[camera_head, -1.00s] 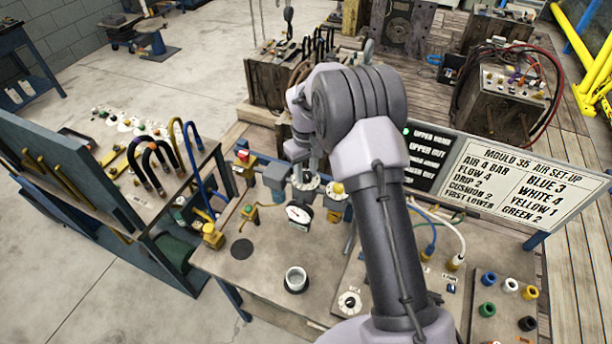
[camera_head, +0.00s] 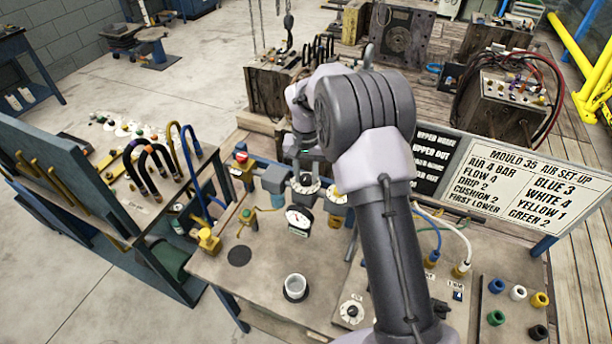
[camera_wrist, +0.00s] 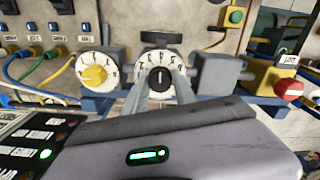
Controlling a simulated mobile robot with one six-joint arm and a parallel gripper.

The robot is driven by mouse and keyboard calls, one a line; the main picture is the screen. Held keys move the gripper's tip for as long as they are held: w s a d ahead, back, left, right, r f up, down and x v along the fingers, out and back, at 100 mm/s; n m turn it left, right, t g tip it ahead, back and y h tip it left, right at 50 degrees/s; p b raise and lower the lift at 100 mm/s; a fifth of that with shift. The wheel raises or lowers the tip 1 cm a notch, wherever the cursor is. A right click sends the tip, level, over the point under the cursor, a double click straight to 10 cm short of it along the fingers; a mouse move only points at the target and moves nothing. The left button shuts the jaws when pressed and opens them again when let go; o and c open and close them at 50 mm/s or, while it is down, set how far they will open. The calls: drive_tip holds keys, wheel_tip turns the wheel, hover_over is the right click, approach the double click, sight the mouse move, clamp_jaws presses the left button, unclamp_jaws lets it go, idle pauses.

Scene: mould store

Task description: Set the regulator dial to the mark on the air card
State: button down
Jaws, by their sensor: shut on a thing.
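The regulator dial (camera_head: 305,186) is a round white scale with a black knob and a light pointer line. In the wrist view the dial (camera_wrist: 160,58) faces me, its pointer close to upright. My gripper (camera_wrist: 160,79) is shut on the black knob, one finger on each side. The fingers cover parts of the lower scale, and the figures are too small to read surely. The air card (camera_head: 530,181) is a white board at the right, headed "Mould 35 air set-up". Its first line reads "Air 4 bar".
A dial with a yellow knob (camera_wrist: 94,74) sits left of the regulator in the wrist view. A red knob (camera_wrist: 289,90) is at the right. In the head view a pressure gauge (camera_head: 299,218) and a clear cup (camera_head: 295,287) are nearer me. Coloured sockets line the bench's right.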

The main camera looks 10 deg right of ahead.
sight(306, 177)
idle(0.3)
drive_tip(key=c, duration=1)
unclamp_jaws()
drive_tip(key=shift+r, duration=0.1)
wheel_tip(306, 177, up, 17)
drive_tip(key=p, duration=0.2)
drive_tip(key=shift+r+p, duration=0.15)
drive_tip(key=shift+p, duration=0.2)
